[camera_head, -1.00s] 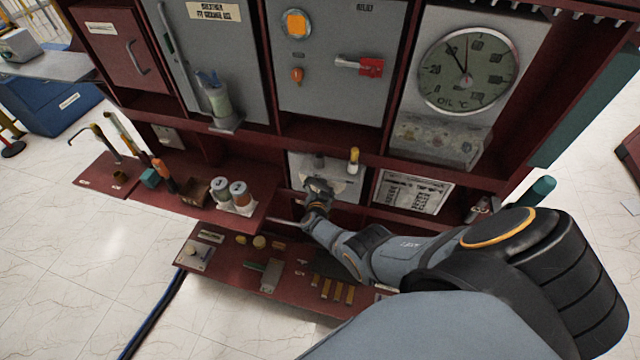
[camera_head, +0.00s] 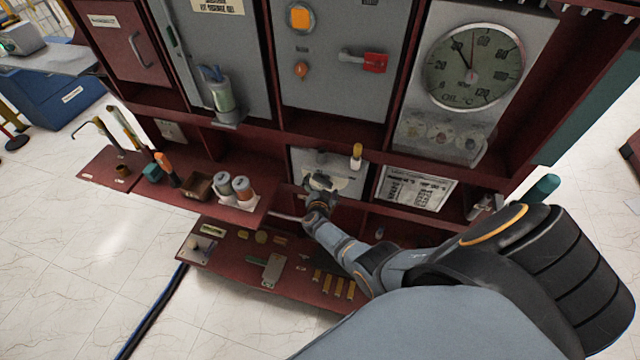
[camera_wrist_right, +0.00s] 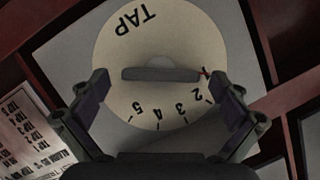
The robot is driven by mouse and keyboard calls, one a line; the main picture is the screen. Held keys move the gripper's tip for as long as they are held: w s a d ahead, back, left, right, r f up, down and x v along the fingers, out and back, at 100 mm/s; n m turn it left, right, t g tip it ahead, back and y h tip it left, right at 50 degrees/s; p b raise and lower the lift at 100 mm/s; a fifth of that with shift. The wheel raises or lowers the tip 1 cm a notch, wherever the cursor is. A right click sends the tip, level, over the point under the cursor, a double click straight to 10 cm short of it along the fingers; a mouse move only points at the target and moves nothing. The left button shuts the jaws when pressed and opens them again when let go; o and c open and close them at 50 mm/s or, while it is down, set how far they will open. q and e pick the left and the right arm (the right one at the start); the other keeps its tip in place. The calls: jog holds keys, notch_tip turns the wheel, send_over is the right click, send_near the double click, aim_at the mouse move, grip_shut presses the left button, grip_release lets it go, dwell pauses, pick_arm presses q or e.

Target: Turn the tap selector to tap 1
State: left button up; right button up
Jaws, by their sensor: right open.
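The tap selector is a cream disc marked TAP (camera_wrist_right: 125,40) with a grey bar-shaped knob (camera_wrist_right: 160,74) across its middle. In the right wrist view the disc's lettering is upside down or tilted. A red pointer tip shows at the bar's right end, just above the 2. Digits 2, 3, 4 and 5 are legible; I cannot make out a 1. My right gripper (camera_wrist_right: 160,100) is open, its fingers apart on either side of the knob; contact does not show. In the head view my right gripper (camera_head: 320,192) is in front of the selector's grey panel (camera_head: 300,160), hiding part of it. My left gripper is out of view.
A yellow-topped part (camera_head: 356,155) is at the panel's upper right. A printed tap chart (camera_head: 415,190) is to its right. Shelves below hold tools and small parts.

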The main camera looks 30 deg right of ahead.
jog(key=v, duration=1)
jog(key=shift+s+a, duration=0.1)
jog(key=shift+s, duration=0.05)
jog(key=s+a+f+n+g+y+b, duration=0.1)
jog(key=s+a+f+n+y, duration=0.15)
jog(key=s+f, duration=0.4)
jog(key=s+a+f+n+y+b, duration=0.1)
jog(key=s+f+n+y+b, duration=0.2)
jog(key=f, duration=0.6)
jog(key=s+a+f+n+g+y, duration=0.1)
jog(key=s+a+f+n+y, duration=0.1)
jog(key=s+f+n, duration=0.4)
jog(key=s+d+f+n+g+b, duration=0.1)
jog(key=s+f+g, duration=0.3)
jog(key=s+f, duration=0.3)
jog(key=s+d+f+n+g+b, duration=0.1)
jog(key=s+f+g, duration=0.3)
jog(key=s, duration=1.4)
notch_tip(320, 180, down, 3)
jog(key=shift+s+d+f+n, duration=0.2)
jog(key=shift+d+n, duration=0.15)
jog(key=shift+d, duration=0.3)
jog(key=shift+y, duration=0.25)
